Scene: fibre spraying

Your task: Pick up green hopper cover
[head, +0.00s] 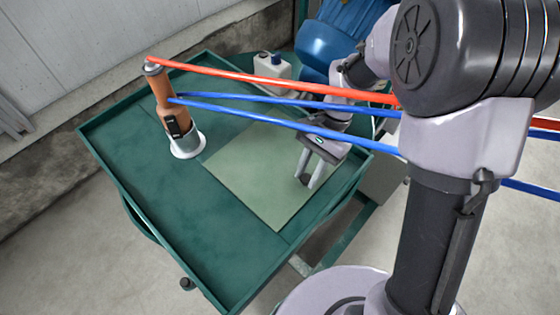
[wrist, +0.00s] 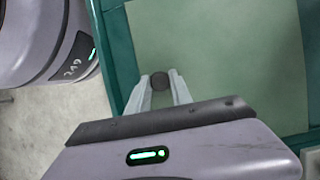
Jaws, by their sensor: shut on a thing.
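My gripper (head: 310,172) points down over the right part of a pale green square panel (head: 250,165) in the head view. In the wrist view my gripper (wrist: 160,84) is shut on a small dark round piece (wrist: 160,80). The panel (wrist: 225,60) lies behind that piece. The round piece looks like a knob; I cannot tell whether it is attached to the panel. No other shape that is clearly a green hopper cover shows, and I cannot tell whether the panel is the cover.
A dark green rimmed table (head: 140,165) carries an orange spray tool (head: 172,100) standing in a white ring, with red and blue hoses (head: 270,82) crossing above. A white bottle (head: 272,68) and a blue machine (head: 335,45) stand behind. Bare table lies left of the panel.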

